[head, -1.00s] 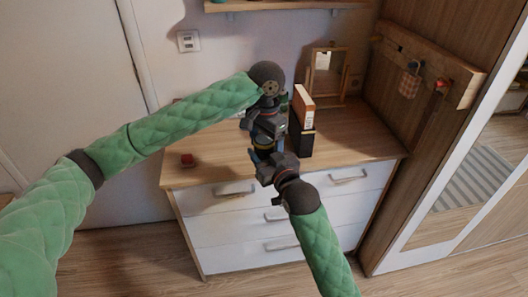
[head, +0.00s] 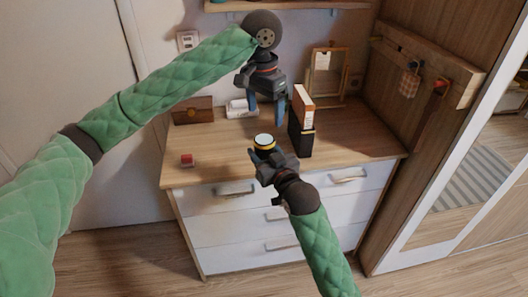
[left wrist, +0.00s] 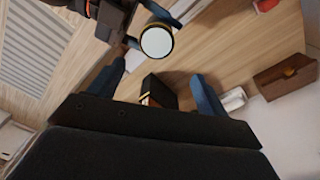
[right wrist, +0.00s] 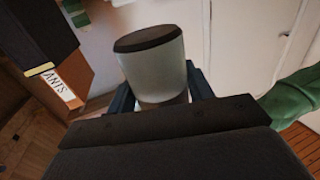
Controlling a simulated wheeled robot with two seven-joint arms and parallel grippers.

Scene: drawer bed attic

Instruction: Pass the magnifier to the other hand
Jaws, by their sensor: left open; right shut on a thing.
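The magnifier (head: 264,140) is a short round loupe with a pale lens and a yellow and black rim. My right gripper (head: 261,156) is shut on it and holds it above the front of the dresser top. In the right wrist view the magnifier (right wrist: 155,70) is a greyish cylinder with a dark end, between the fingers. My left gripper (head: 266,107) is open and empty, above and apart from the magnifier, with its fingers pointing down. In the left wrist view the magnifier (left wrist: 156,42) lies beyond the open fingers, beside my right gripper (left wrist: 120,30).
An orange and black box (head: 302,120) stands close to the right of both grippers. A wooden box (head: 193,110), a white object (head: 240,108) and a small red block (head: 187,160) are on the dresser top (head: 220,150). A framed stand (head: 327,72) is at the back.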

